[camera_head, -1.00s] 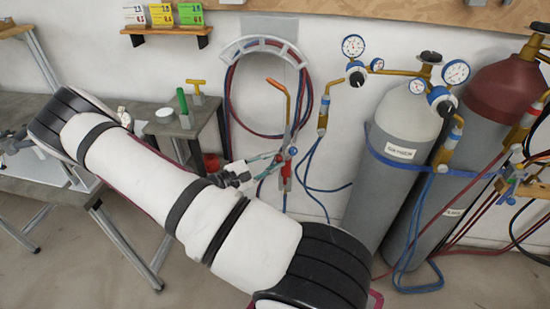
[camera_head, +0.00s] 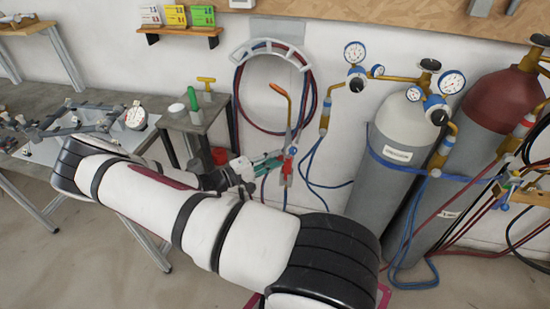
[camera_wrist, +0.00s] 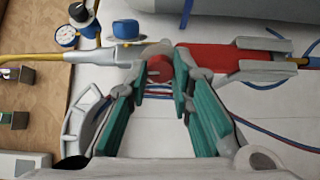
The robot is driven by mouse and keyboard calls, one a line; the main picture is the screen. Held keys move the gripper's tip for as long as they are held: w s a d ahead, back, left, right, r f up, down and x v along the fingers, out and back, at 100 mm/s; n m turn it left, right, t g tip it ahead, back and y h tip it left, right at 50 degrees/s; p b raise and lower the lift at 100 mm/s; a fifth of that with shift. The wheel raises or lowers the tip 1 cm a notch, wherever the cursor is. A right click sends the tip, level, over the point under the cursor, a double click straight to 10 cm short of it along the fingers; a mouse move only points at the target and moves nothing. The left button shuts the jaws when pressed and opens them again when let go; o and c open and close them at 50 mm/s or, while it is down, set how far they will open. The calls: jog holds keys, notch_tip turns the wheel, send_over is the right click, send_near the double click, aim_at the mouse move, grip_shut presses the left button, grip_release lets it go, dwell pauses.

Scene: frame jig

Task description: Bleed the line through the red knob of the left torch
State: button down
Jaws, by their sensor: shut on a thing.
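The left torch (camera_head: 289,129) hangs upright against the wall, with an orange tip and a red handle. In the wrist view the torch (camera_wrist: 113,55) lies across the picture, its red handle (camera_wrist: 215,58) to the right. A round red knob (camera_wrist: 159,69) and a blue knob (camera_wrist: 126,29) sit on opposite sides of its body. My gripper (camera_wrist: 160,75) has green-padded fingers shut on the red knob, one fingertip on each side. In the head view my gripper (camera_head: 282,159) reaches the torch from the left; the red knob is hard to make out there.
Two gas cylinders (camera_head: 402,135) with gauges stand to the right, with a second torch (camera_head: 510,185) beyond them. Hoses hang on a wall bracket (camera_head: 240,54) and loop below the torch. A small stand (camera_head: 210,115) is left of the torch.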

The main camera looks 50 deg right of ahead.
jog(key=shift+f, duration=0.1)
dwell(0.3)
jog(key=c, duration=1.4)
grip_release()
jog(key=shift+a, duration=0.1)
jog(key=v, duration=1.2)
